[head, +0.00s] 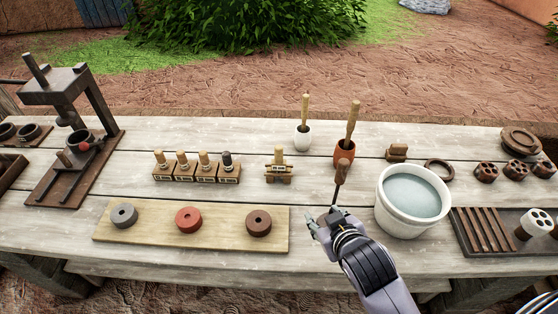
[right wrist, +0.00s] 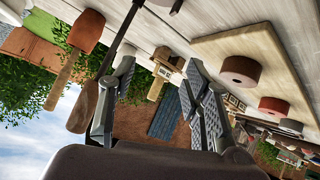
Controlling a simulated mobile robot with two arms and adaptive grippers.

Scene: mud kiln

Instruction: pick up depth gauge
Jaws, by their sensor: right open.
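The likely depth gauge is a small wooden cross-shaped tool (head: 279,168) with an upright peg, standing mid-table; I cannot be sure of its name. It also shows in the right wrist view (right wrist: 166,72), beyond and between the open fingers. My right gripper (head: 325,221) is open and empty over the front of the table, nearer and to the right of it. A wooden-handled tool with a dark shaft (head: 342,172) stands just behind the gripper; in the right wrist view its handle (right wrist: 84,106) is beside the left finger. My left gripper is out of view.
A white tub of water (head: 382,216) stands close right of the gripper. A board (head: 150,232) with three clay discs lies left. Several labelled stamps (head: 197,179) sit behind it.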

